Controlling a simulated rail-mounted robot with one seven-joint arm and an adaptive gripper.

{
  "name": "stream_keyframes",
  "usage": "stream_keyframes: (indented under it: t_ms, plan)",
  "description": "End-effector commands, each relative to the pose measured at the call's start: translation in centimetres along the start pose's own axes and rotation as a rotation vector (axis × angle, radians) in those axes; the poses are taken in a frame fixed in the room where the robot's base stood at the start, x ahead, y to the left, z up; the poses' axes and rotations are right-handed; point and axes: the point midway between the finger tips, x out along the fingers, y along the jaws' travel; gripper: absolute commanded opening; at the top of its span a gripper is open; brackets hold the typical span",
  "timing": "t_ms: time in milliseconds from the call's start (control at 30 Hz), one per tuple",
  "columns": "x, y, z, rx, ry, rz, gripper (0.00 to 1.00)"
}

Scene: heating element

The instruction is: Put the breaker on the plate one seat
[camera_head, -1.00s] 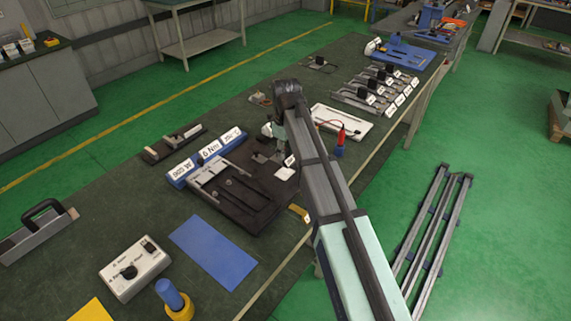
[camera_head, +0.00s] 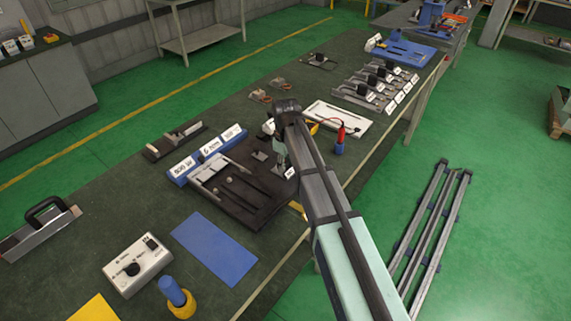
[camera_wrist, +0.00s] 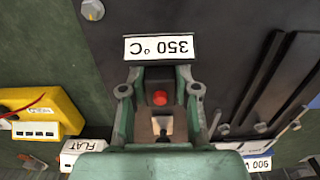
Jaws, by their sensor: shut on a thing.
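My gripper (camera_wrist: 158,115) has green fingers on both sides of a small brownish block with a red button and a pale toggle, which I take to be the breaker (camera_wrist: 160,98). The fingers are shut on it. A white tag reading "350 °C" (camera_wrist: 160,47) shows upside down just beyond the fingertips; I cannot tell what it is fixed to. In the head view my gripper (camera_head: 279,160) is over the right part of a dark board (camera_head: 240,207), and my arm partly hides it. I cannot make out which part is the plate one seat or whether the breaker touches the board.
A blue rack with white labels (camera_head: 180,180) stands along the board's back-left edge. A yellow meter (camera_wrist: 47,113) and a "FLAT" tag (camera_wrist: 82,148) show in the wrist view.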

Motion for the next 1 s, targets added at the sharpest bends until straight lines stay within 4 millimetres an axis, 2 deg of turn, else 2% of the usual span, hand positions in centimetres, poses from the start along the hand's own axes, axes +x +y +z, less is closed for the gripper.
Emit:
stream_keyframes:
  t_ms: [67, 100, 133, 167, 467, 633, 767, 1000]
  plan:
    - [0.3, 0.0, 0.0, 0.0, 0.0, 0.0, 0.0]
    - [0.2, 0.0, 0.0, 0.0, 0.0, 0.0, 0.41]
    - [0.2, 0.0, 0.0, 0.0, 0.0, 0.0, 0.52]
    - [0.2, 0.0, 0.0, 0.0, 0.0, 0.0, 0.56]
    - [0.1, 0.0, 0.0, 0.0, 0.0, 0.0, 0.56]
    - [-0.7, 0.0, -0.1, 0.0, 0.001, 0.001, 0.56]
    - [-2.3, 0.1, -0.1, 0.0, 0.002, 0.001, 0.56]
    - [-6.7, 0.1, -0.1, 0.0, 0.002, 0.002, 0.56]
